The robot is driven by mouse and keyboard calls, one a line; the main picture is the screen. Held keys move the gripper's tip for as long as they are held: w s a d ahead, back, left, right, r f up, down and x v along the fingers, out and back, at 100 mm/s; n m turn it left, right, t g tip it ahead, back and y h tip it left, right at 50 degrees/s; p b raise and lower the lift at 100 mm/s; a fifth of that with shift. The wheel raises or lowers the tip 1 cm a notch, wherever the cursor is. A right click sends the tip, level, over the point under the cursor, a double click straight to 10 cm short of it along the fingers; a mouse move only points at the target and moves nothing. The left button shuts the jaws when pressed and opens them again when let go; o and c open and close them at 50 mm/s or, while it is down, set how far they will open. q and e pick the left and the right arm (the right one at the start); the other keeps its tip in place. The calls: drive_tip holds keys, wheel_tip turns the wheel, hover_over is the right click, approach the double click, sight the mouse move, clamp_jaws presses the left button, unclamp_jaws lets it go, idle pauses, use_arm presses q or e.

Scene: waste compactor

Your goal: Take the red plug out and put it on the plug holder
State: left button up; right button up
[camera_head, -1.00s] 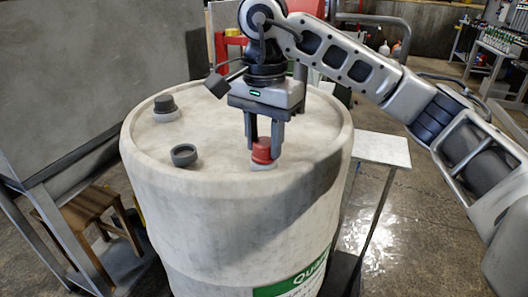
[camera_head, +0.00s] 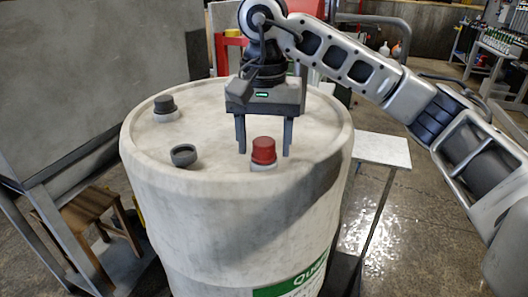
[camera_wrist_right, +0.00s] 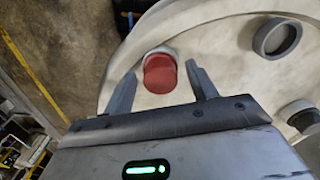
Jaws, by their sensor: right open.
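The red plug (camera_head: 263,150) sits upright in its opening near the front edge of the white drum's top (camera_head: 215,115). It also shows in the right wrist view (camera_wrist_right: 160,74), between the finger lines and ahead of them. My right gripper (camera_head: 264,152) is open, pointing down, with one finger on each side of the plug and a gap to both. The plug is not gripped. A dark grey ring-like cup (camera_head: 184,155), perhaps the plug holder, stands on the drum top to the left of the plug. It also shows in the right wrist view (camera_wrist_right: 277,38). My left gripper is out of view.
A dark grey cap (camera_head: 165,104) stands at the back left of the drum top. A white side table (camera_head: 382,148) is right of the drum and a wooden stool (camera_head: 90,212) is at left. The drum top between cup and plug is clear.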

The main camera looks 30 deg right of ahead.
drive_tip(key=m, duration=0.5)
drive_tip(key=m+p, duration=0.1)
drive_tip(key=m, duration=1.4)
drive_tip(key=shift+m+p, duration=0.4)
drive_tip(key=c, duration=1)
drive_tip(key=n, duration=0.3)
drive_tip(key=shift+c, duration=0.3)
drive_tip(key=shift+n+b, duration=0.3)
drive_tip(key=shift+n, duration=0.9)
